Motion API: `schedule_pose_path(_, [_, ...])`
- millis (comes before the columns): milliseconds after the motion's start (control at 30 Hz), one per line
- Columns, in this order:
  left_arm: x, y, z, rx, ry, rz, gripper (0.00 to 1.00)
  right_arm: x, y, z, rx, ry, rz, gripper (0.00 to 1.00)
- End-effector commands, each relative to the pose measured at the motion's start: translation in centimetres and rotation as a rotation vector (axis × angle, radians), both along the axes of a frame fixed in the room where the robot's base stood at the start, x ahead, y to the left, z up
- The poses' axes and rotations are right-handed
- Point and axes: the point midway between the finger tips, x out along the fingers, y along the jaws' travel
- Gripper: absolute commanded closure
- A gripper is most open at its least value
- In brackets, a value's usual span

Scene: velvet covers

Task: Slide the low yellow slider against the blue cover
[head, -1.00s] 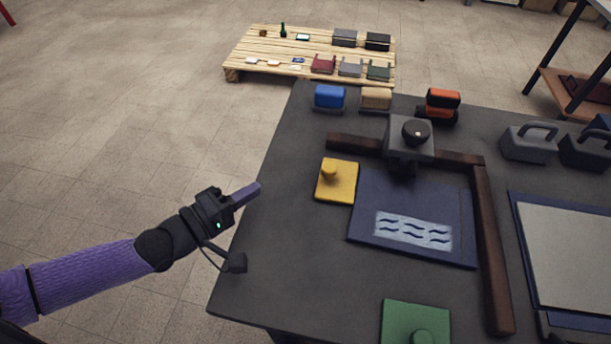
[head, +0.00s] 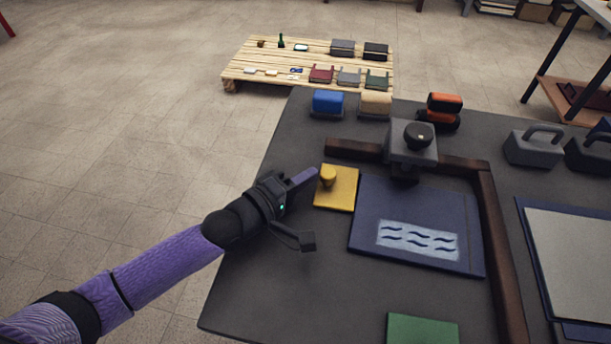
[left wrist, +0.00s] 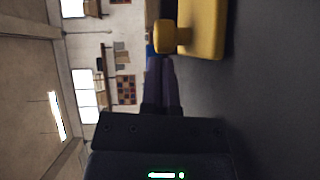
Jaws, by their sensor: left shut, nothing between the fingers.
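The low yellow slider (head: 338,196), a flat yellow plate with a round knob, lies on the dark table left of the blue cover (head: 364,232). A narrow strip of table shows between them. The blue cover carries a pale panel with dark waves. My left gripper (head: 306,177) is shut and empty, its fingertips just left of the slider's knob. In the left wrist view, the shut fingers (left wrist: 160,72) point toward the yellow slider (left wrist: 205,30), its knob close beside their tips. I cannot tell whether they touch. My right gripper is not in view.
A brown wooden frame (head: 490,215) borders the cover at the back and right, with a grey clamp block (head: 410,145) on it. A green plate (head: 422,330) lies at the front. Blue and tan blocks (head: 328,102) stand at the back.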

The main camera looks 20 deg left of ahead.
Motion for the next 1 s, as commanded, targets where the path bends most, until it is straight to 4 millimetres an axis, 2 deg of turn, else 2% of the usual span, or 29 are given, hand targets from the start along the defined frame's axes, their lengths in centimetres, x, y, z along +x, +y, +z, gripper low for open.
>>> schedule_pose_path(233, [0.2, -1.2, 0.0, -0.001, 0.0, -0.001, 1.0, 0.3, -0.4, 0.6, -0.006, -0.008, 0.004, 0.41])
schedule_pose_path(567, [-0.3, -0.9, 0.0, -0.002, 0.001, -0.003, 1.0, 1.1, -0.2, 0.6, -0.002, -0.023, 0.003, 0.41])
schedule_pose_path(1000, [-7.4, 4.1, 0.7, 0.0, 0.002, 0.005, 1.0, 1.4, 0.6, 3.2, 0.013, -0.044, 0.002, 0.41])
